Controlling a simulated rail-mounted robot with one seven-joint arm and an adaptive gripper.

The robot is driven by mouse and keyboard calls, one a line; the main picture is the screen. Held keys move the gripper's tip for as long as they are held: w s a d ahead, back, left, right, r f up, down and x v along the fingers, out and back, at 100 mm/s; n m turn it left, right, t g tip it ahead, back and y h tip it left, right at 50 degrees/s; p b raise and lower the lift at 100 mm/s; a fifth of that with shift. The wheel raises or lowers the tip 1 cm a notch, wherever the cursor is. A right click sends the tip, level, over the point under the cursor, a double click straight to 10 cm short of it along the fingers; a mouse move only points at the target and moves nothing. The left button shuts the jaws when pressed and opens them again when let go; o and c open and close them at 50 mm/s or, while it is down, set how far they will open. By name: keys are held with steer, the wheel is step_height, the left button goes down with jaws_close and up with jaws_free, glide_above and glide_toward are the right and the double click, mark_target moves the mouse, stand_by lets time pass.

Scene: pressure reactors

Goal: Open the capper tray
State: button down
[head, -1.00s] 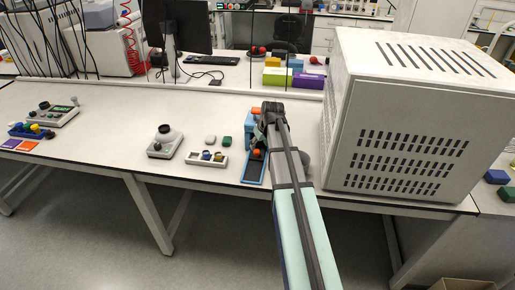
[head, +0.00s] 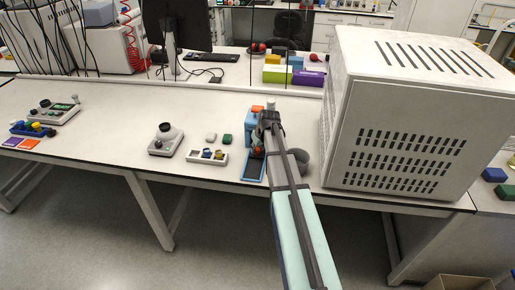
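The capper (head: 251,125) is a blue device with an orange part on top, on the white bench left of the large white box. Its blue-rimmed dark tray (head: 254,168) lies at its front, reaching toward the bench's front edge. My gripper (head: 262,148) is at the capper, above the back end of the tray. My arm covers the capper's right side. The fingers are too small and partly hidden, so I cannot tell whether they are open or touching the tray.
A large white vented box (head: 405,140) stands close on the right. A white rack with vials (head: 207,156), a green block (head: 227,139) and a grey instrument (head: 166,140) stand to the left. Bare bench lies behind these.

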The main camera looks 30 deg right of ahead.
steer(key=s+a+b, duration=0.1)
steer(key=s+a, duration=0.1)
steer(key=s, duration=0.1)
steer(key=s+a, duration=0.2)
steer(key=s, duration=0.1)
steer(key=s+a+b, duration=0.1)
steer(key=s+a, duration=0.2)
steer(key=shift+s+b, duration=0.3)
steer(key=shift+d, duration=0.1)
steer(key=c, duration=0.9)
jaws_free()
steer(key=shift+w, duration=0.1)
steer(key=shift+o, duration=0.2)
steer(key=v, duration=1.2)
